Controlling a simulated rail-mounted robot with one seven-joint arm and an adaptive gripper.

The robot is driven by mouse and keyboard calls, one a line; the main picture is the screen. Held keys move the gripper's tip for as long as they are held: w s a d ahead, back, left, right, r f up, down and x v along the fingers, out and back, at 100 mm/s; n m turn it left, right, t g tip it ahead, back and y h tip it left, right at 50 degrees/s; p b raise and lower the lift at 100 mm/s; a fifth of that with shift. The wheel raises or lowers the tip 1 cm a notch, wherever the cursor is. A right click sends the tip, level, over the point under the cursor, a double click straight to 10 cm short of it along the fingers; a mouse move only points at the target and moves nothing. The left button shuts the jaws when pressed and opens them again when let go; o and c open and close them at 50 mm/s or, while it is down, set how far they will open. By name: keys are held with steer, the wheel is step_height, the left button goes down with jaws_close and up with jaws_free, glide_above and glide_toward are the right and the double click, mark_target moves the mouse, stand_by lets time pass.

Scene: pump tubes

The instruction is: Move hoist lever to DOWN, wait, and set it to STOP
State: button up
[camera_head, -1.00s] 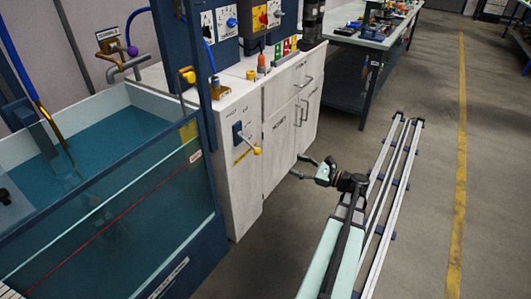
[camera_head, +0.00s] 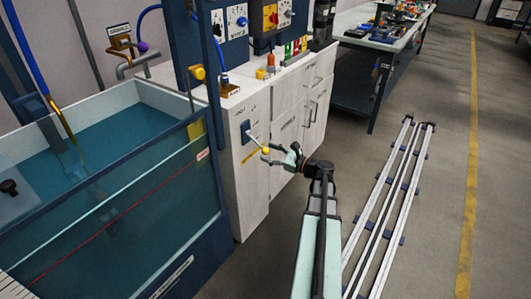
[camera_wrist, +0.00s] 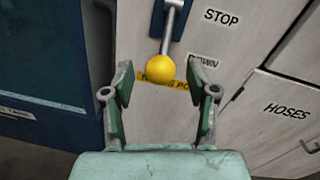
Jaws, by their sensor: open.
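The hoist lever (camera_head: 256,140) is a metal rod with a yellow ball knob on a dark blue plate, on the white cabinet's front. In the wrist view the lever's rod (camera_wrist: 170,32) slants down to the knob. The STOP label (camera_wrist: 221,17) is right of the rod, and the DOWN label (camera_wrist: 203,61) is right of the knob. I cannot tell exactly which setting it is at. My gripper (camera_head: 268,155) is open at the knob; in the wrist view my gripper (camera_wrist: 158,78) has a finger on either side of the knob, with gaps and no visible contact.
A glass-walled water tank (camera_head: 120,190) stands left of the white cabinet (camera_head: 248,195). Cabinet doors with handles are to the right, one marked HOSES (camera_wrist: 287,109). A workbench (camera_head: 385,38) stands behind. Floor rails (camera_head: 390,200) run along the open floor at right.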

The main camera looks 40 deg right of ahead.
mark_target(257, 143)
steer(key=shift+x, duration=1.05)
jaws_close()
steer(key=shift+r, duration=0.1)
